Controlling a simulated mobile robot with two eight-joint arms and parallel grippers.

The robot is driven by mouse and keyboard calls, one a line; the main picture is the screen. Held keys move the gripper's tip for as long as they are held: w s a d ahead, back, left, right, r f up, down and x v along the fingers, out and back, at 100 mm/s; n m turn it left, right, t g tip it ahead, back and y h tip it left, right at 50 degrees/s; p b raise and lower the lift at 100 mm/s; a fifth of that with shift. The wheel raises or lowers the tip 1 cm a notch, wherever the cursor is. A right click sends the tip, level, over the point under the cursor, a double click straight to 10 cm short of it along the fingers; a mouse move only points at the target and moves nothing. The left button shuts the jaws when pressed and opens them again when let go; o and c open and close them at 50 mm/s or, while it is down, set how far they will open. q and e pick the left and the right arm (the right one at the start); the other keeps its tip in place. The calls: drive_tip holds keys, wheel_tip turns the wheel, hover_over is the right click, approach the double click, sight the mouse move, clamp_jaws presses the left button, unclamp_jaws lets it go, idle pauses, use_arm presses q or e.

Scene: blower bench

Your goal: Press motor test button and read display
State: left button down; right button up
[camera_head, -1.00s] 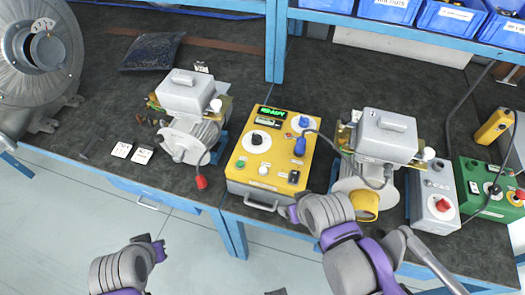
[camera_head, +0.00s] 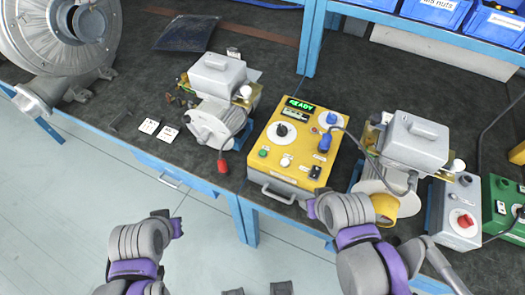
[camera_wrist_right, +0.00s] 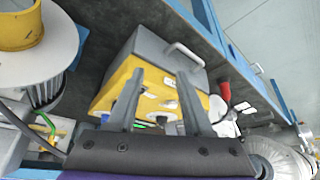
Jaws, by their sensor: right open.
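The yellow test box (camera_head: 273,172) stands on the bench. Its small display (camera_head: 301,104) is lit with green letters that look like READY. On its top are a green button (camera_head: 263,153), a white button (camera_head: 286,161), a black dial (camera_head: 282,130) and a black switch (camera_head: 315,172); their labels are too small to read. My right gripper (camera_head: 312,208) is open and empty beside the box's front right corner; in the right wrist view its fingers (camera_wrist_right: 160,75) show in front of the box (camera_wrist_right: 120,82). My left gripper (camera_head: 170,224) hangs before the bench, touching nothing.
A grey motor unit with a red plug (camera_head: 222,166) is left of the box. Another motor (camera_head: 414,138) with a yellow ring (camera_head: 385,207) is at right, close to my right arm. A blue shelf post (camera_head: 313,40) rises behind.

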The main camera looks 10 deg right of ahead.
clamp_jaws()
idle(1.4)
